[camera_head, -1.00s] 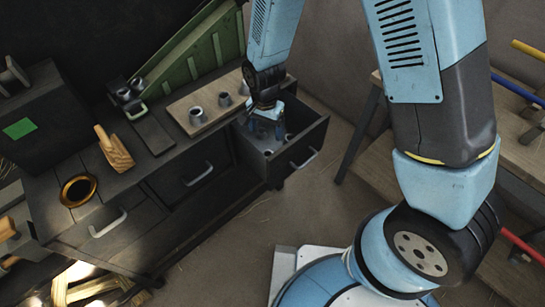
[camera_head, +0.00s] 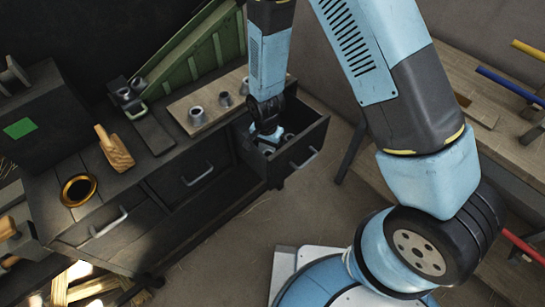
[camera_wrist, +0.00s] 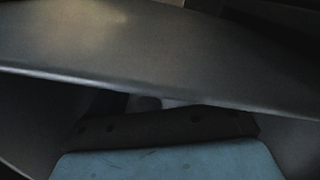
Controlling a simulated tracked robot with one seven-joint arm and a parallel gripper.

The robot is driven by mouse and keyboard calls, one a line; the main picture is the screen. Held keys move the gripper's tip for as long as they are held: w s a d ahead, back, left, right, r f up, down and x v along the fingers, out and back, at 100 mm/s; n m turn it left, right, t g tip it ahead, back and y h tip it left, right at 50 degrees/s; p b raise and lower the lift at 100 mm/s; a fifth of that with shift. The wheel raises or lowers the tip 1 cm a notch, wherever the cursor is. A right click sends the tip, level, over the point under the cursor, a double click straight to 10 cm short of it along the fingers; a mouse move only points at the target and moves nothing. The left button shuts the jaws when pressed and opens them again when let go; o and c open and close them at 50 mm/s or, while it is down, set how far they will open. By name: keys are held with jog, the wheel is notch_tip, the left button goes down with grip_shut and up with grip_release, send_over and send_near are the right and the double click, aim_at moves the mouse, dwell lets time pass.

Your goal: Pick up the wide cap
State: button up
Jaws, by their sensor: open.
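My gripper (camera_head: 268,133) reaches down into the open drawer (camera_head: 301,152) at the right end of the dark workbench. Its jaws are open, but the fingertips are mostly hidden by the hand and the drawer walls. Small light-grey metal parts lie in the drawer close to the gripper, one on its right (camera_head: 289,137) and one just below it (camera_head: 267,150). I cannot tell which of them is the wide cap.
A wooden board (camera_head: 209,106) with several metal fittings lies on the bench behind the drawer. A green sloped rack (camera_head: 190,62) stands behind it. The drawer walls surround my gripper closely.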

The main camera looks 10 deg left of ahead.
jog(key=shift+f, duration=1.3)
jog(key=shift+c, duration=0.4)
jog(key=c, duration=1)
